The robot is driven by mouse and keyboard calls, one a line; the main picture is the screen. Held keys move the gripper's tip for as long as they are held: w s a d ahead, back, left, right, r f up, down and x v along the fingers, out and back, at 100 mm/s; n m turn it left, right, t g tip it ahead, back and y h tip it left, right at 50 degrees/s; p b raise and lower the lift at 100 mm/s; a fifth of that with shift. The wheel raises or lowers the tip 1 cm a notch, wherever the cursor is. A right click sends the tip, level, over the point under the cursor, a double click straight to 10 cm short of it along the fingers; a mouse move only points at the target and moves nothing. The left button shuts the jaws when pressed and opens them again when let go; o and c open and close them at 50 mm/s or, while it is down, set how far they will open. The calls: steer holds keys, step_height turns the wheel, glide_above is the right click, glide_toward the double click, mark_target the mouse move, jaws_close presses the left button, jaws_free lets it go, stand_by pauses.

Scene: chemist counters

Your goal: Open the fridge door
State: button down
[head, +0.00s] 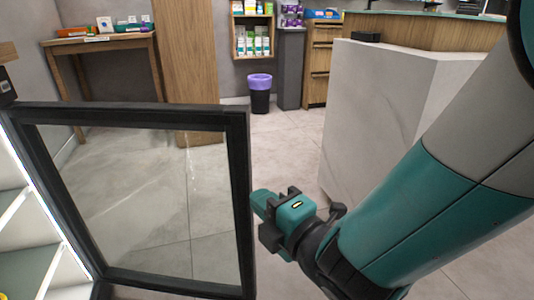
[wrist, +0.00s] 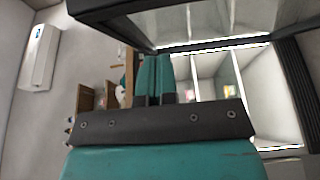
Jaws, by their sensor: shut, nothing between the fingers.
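The fridge door (head: 238,170), a dark frame around a clear pane, stands swung open in the head view, with the lit fridge interior (head: 18,238) at the left edge. My gripper (head: 259,203) is at the free right edge of the door, close to it or touching; I cannot tell which. In the wrist view my gripper's fingers (wrist: 153,78) are together with nothing between them. The dark door frame (wrist: 105,12) crosses the top of that view, and the lit fridge shelves are behind the fingers at the right.
A white marble-like counter (head: 385,110) stands right of my gripper. A wooden table (head: 98,45) with boxes is at the back left. A black bin with a purple liner (head: 260,92) stands by the far wall. The tiled floor between is clear.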

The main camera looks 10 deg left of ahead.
mark_target(242, 167)
steer(key=w+a+p, duration=0.1)
steer(key=w+p, duration=0.1)
steer(key=p, duration=0.3)
steer(key=w+a+p, duration=0.2)
steer(key=p, duration=0.3)
steer(key=w+a+p, duration=0.1)
steer(key=w+p, duration=0.1)
steer(key=p, duration=0.3)
steer(key=shift+w+a+r+p, duration=0.1)
steer(key=shift+a+r+p, duration=0.05)
steer(key=shift+r+p, duration=0.2)
steer(key=shift+w+f+p, duration=0.15)
steer(key=shift+w+p, duration=0.1)
steer(key=shift+p, duration=0.7)
steer(key=shift+w+f, duration=0.1)
steer(key=shift+f, duration=0.05)
